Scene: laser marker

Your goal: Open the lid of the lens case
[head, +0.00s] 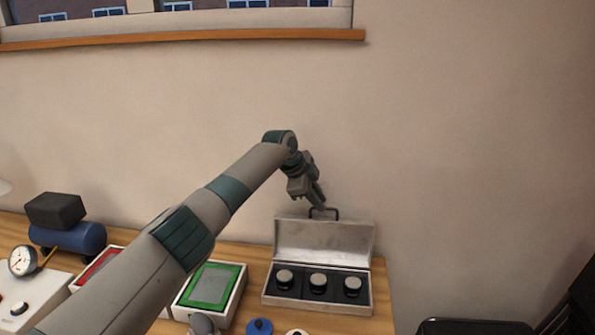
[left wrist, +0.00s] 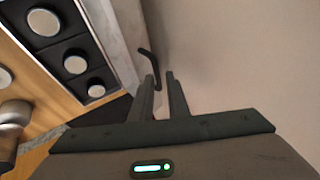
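The lens case (head: 317,303) is a silvery box on the wooden table, with several round lenses in its dark inside. Its lid (head: 323,240) stands up, open, at the back. A dark handle (head: 336,213) sits at the lid's top edge. My left gripper (head: 319,207) is at this handle, above the lid. In the left wrist view the two fingers (left wrist: 163,88) are apart with a narrow gap, and the handle (left wrist: 149,64) reaches to the gap, close to the left finger. Whether they touch cannot be told. My right gripper is not in view.
Left of the case is a white box with a green-framed panel (head: 211,287), and a red one (head: 97,264) partly behind my left arm. A blue tank (head: 73,238) and a gauge (head: 21,261) stand farther left. Small round parts (head: 259,327) lie in front. The wall is behind.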

